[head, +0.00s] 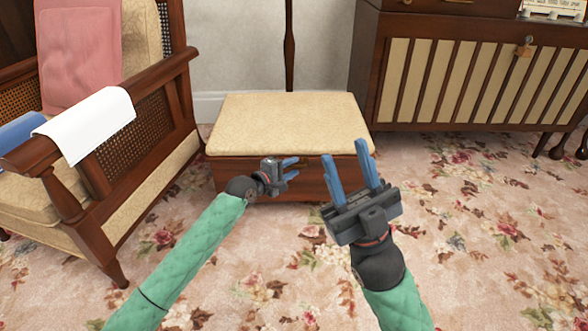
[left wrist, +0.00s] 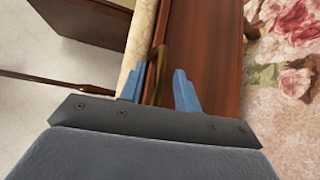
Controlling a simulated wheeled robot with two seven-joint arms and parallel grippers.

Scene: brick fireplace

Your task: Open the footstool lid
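The footstool has a cream padded lid (head: 290,120) lying flat and closed on its dark wooden box (head: 228,174). My left gripper (head: 292,168) is in front of the box's front face, just below the lid's front edge, with its blue fingers apart and nothing held. In the left wrist view, its fingers (left wrist: 158,82) show in front of the seam between the cream lid (left wrist: 142,35) and the reddish wood panel (left wrist: 208,55). Contact cannot be told. My right gripper (head: 350,168) is open and empty, in front of the box's right part, fingers pointing up.
A wooden armchair (head: 150,140) with a pink cloth (head: 80,55) and a white cloth (head: 88,122) stands at the left. A slatted wooden cabinet (head: 450,85) stands at the back right. A thin dark pole (head: 290,45) rises behind the footstool. Floral carpet (head: 490,230) lies clear at the right.

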